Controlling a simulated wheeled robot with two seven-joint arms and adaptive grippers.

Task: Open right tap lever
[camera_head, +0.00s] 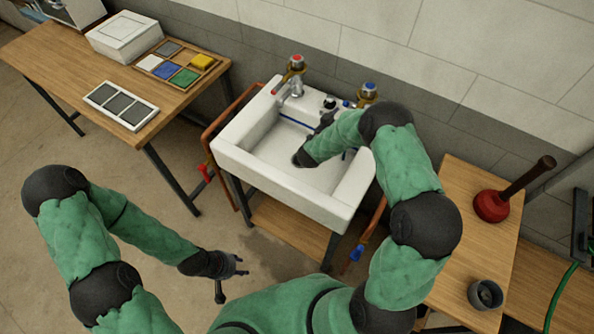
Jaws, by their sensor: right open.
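The white sink (242,158) stands against the wall with two brass-and-chrome taps at its back. The left tap (296,66) has a red cap and the right tap (368,92) a blue cap. A small blue part, seemingly the right tap lever (347,104), shows beside the right tap; my arm hides much of this area. My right arm reaches over the basin, and my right gripper (325,121) is open near the sink's back, left of the right tap, partly hidden by my forearm. I cannot tell whether it touches anything. My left gripper (234,279) is open and empty, low in front of the sink.
A workbench (60,62) at left holds a white box (124,36), a tray of coloured tiles (177,63) and a grey-panelled plate (121,105). A right table (462,190) carries a red plunger (491,206) and a dark cup (486,294). Pipes with red and blue valve handles flank the sink.

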